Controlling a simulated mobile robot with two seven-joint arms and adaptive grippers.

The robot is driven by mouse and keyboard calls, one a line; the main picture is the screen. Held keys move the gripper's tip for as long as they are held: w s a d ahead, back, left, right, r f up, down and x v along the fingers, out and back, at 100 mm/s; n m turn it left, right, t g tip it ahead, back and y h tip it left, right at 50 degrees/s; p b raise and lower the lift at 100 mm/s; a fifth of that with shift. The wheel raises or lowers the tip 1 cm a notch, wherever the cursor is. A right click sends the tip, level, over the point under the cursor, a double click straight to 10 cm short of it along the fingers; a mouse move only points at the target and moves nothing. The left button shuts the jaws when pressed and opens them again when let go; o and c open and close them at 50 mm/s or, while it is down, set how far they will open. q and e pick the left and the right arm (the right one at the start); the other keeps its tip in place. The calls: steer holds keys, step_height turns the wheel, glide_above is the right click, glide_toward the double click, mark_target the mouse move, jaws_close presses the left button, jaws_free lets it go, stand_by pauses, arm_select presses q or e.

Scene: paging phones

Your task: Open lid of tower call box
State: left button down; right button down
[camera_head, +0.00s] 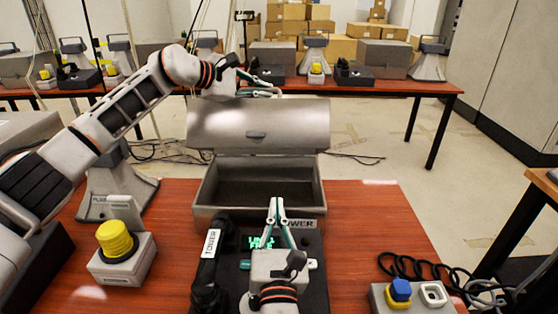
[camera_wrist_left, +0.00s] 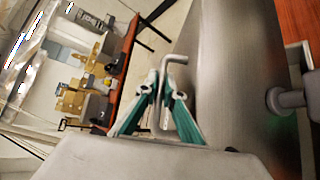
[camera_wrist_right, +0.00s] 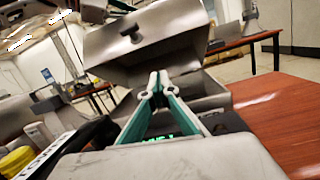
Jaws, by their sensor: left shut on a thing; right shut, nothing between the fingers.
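The grey metal tower call box (camera_head: 205,205) stands on the red-brown table, its dark interior showing. My left gripper (camera_head: 272,90) is at the lid's top edge. In the left wrist view its fingers (camera_wrist_left: 160,85) are shut on a thin bent metal piece (camera_wrist_left: 176,58) beside the lid (camera_wrist_left: 225,75). My right gripper (camera_head: 276,205) is shut and empty, in front of the box above the tower phone (camera_head: 313,245). The right wrist view shows the box (camera_wrist_right: 190,88) beyond its fingertips (camera_wrist_right: 158,78).
A handset labelled TOWER (camera_head: 209,260) lies left of my right gripper. A yellow button box (camera_head: 120,262) is at left, and a blue-and-yellow button box (camera_head: 400,292) at front right with a coiled black cord. The table is clear right of the call box.

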arm_select(q)
steer(key=shift+w+r, duration=0.15)
steer(key=shift+r, duration=0.2)
arm_select(e)
steer(key=shift+w+d+n+h, duration=0.15)
steer(key=shift+n+h, duration=0.15)
steer(key=shift+n, duration=0.2)
steer(key=shift+w, duration=0.3)
steer(key=w+r, duration=0.5)
steer(key=w, duration=0.6)
steer(key=shift+w, duration=0.2)
